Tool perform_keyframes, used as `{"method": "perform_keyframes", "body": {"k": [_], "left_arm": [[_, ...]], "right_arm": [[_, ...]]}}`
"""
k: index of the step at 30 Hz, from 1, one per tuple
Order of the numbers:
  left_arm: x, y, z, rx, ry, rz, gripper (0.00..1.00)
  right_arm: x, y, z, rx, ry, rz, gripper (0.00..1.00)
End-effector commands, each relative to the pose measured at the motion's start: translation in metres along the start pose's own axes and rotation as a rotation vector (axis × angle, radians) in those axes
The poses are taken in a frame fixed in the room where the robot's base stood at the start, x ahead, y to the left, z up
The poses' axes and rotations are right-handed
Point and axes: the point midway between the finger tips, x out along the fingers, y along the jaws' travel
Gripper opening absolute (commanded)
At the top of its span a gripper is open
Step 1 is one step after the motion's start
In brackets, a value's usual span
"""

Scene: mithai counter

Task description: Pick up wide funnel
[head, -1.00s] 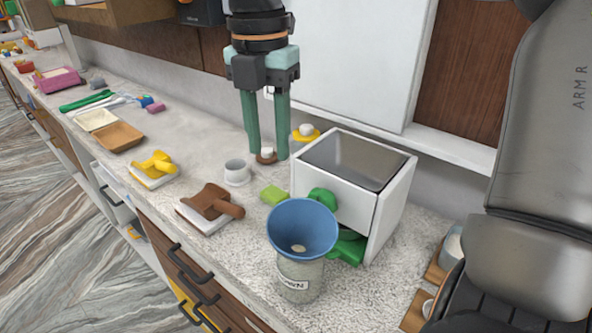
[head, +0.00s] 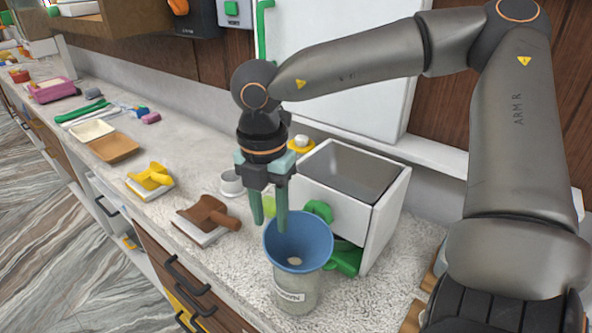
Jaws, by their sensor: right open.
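The wide funnel (head: 314,243) is blue and sits upright in the mouth of a pale labelled jar (head: 297,292) near the counter's front edge. My right gripper (head: 269,222) points down just above and at the back left of the funnel. Its two green fingers are apart with nothing between them. The right-hand finger overlaps the funnel's rim in the picture; I cannot tell whether it touches. The left gripper is not in view.
A white box with a metal basin (head: 352,168) and green knobs stands right behind the funnel. A white cup (head: 230,182) stands behind my gripper. Clear counter lies left of the jar.

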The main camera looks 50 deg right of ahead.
Motion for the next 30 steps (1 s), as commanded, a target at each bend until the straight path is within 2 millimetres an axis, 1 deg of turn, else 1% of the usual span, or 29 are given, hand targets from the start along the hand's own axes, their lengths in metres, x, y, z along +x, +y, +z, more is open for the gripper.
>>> {"method": "perform_keyframes", "body": {"k": [3,8,18,19,30], "left_arm": [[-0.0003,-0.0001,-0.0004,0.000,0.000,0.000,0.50],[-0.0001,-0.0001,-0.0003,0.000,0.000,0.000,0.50],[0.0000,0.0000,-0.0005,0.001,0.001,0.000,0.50],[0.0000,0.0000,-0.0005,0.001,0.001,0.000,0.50],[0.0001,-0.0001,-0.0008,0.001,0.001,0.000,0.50]], "right_arm": [[0.0042,-0.0001,-0.0001,0.001,0.000,0.000,0.40],[0.0041,0.0000,0.0000,0.001,0.000,0.001,0.40],[0.0038,0.0000,0.0001,0.001,0.000,0.001,0.02],[0.0037,0.0000,0.0001,0.001,0.000,0.001,0.00],[0.0037,0.0001,0.0002,0.001,-0.001,0.001,0.00]]}}
